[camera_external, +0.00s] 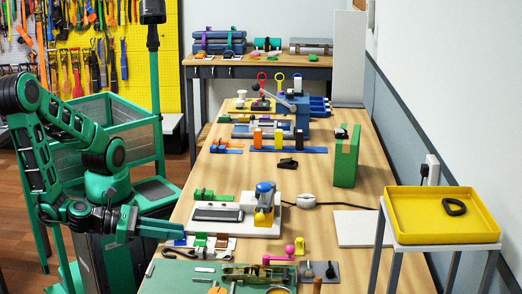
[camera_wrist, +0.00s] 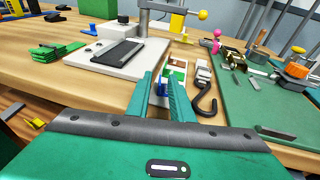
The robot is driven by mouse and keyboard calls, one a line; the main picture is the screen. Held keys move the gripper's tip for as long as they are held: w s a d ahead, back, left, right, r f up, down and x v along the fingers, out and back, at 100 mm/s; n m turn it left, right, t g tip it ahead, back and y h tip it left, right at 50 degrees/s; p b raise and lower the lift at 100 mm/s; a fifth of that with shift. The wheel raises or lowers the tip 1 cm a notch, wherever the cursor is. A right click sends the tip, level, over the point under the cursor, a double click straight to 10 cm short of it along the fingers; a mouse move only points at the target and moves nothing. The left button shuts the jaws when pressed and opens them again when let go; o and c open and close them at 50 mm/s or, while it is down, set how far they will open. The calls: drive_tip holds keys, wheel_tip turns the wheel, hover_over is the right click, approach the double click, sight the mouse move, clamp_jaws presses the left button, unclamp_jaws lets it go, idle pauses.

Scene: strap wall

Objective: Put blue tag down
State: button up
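My gripper (camera_wrist: 162,88) has two teal fingers standing a short way apart. In the wrist view a small blue tag (camera_wrist: 161,87) shows in the gap between them, partly hidden by the fingers; I cannot tell whether they touch it. Beyond it lies a white strap piece with a green and a brown tag (camera_wrist: 177,71). In the external view my gripper (camera_external: 176,231) is low over the table's near left edge. The blue tag (camera_external: 181,241) shows just below the fingertips, beside the brown tag (camera_external: 200,240) and the green tag (camera_external: 222,243) on the pale strap.
A dark hook (camera_wrist: 206,100) lies right of the fingers. A green mat (camera_external: 185,276) with tools and a pink-knobbed part lies nearer the camera. A white base with a dark pad (camera_external: 218,213) stands behind the strap. The wooden table (camera_external: 355,267) has bare room at right.

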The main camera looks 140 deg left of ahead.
drive_tip(key=v, duration=1.1)
drive_tip(key=s+a+f+n+g+h, duration=0.3)
drive_tip(key=s+n+g+h, duration=0.4)
drive_tip(key=n, duration=0.3)
drive_tip(key=s+d+r+n+g+h, duration=0.1)
drive_tip(key=s+d+r+n+h, duration=0.1)
drive_tip(key=s+r+n+h, duration=0.1)
drive_tip(key=s+d+r+n+h, duration=0.2)
drive_tip(key=s+d+r+n, duration=0.1)
drive_tip(key=s+r+n, duration=0.2)
drive_tip(key=s+r, duration=0.2)
drive_tip(key=s, duration=0.2)
drive_tip(key=shift+r+g+h, duration=0.15)
drive_tip(key=shift+g+h, duration=0.25)
drive_tip(key=shift+s+r, duration=0.1)
drive_tip(key=shift+s, duration=0.25)
drive_tip(key=shift+c, duration=1.1)
